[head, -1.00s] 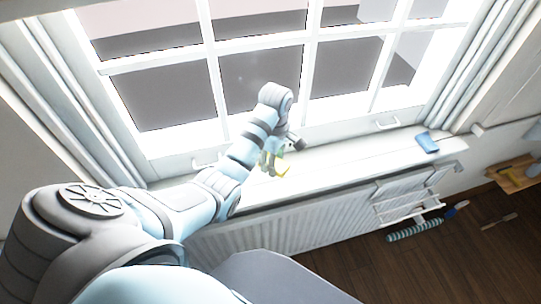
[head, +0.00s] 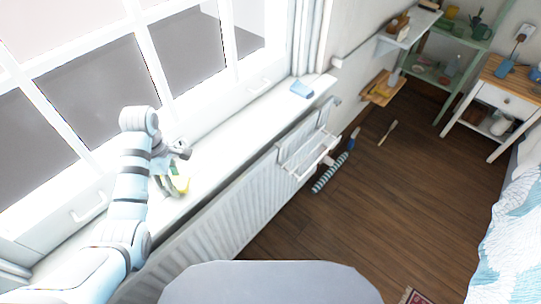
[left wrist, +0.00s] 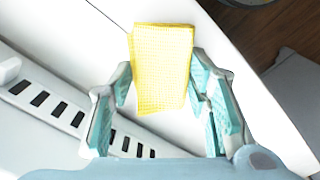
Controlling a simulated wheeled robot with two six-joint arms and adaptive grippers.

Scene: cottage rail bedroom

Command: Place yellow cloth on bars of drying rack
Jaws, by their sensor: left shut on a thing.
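The yellow cloth (left wrist: 161,68) is a folded waffle-weave piece between the fingers of my left gripper (left wrist: 160,88) in the left wrist view. My left gripper (head: 172,187) is shut on it, just over the white windowsill in the head view. Only a small part of the cloth (head: 181,184) shows there, as the fingers hide the rest. The white drying rack (head: 307,153) hangs on the front of the radiator, to the right of the gripper and apart from it. My right gripper is not in view.
A blue folded cloth or sponge (head: 302,89) lies on the windowsill (head: 245,128). The ribbed radiator (head: 215,215) runs below. A striped roll (head: 330,174) and a brush (head: 388,130) lie on the wooden floor. A white side table (head: 507,105) and bed stand at right, with open floor between.

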